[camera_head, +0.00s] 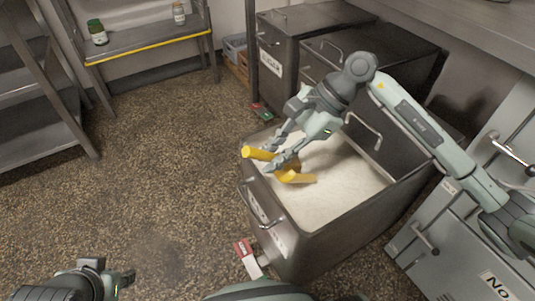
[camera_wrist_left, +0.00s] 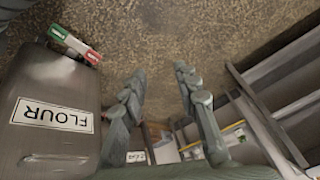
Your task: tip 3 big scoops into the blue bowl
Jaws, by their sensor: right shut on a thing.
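My right gripper (camera_head: 268,158) is shut on a yellow scoop (camera_head: 299,178). The scoop is at the left end of an open dark bin (camera_head: 314,246) filled with white flour (camera_head: 342,190). Its handle end points left over the bin's rim; I cannot tell how deep its head sits in the flour or whether it is loaded. My left gripper (camera_head: 118,279) is low at the bottom left of the head view, apart from the bin. In the left wrist view its two fingers (camera_wrist_left: 160,78) are spread and empty. The blue bowl is not in view.
A closed bin labelled SUGAR (camera_head: 277,75) stands behind. Grey cabinets stand at the right. A FLOUR label (camera_wrist_left: 52,115) shows close in the left wrist view. The speckled floor at left is clear.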

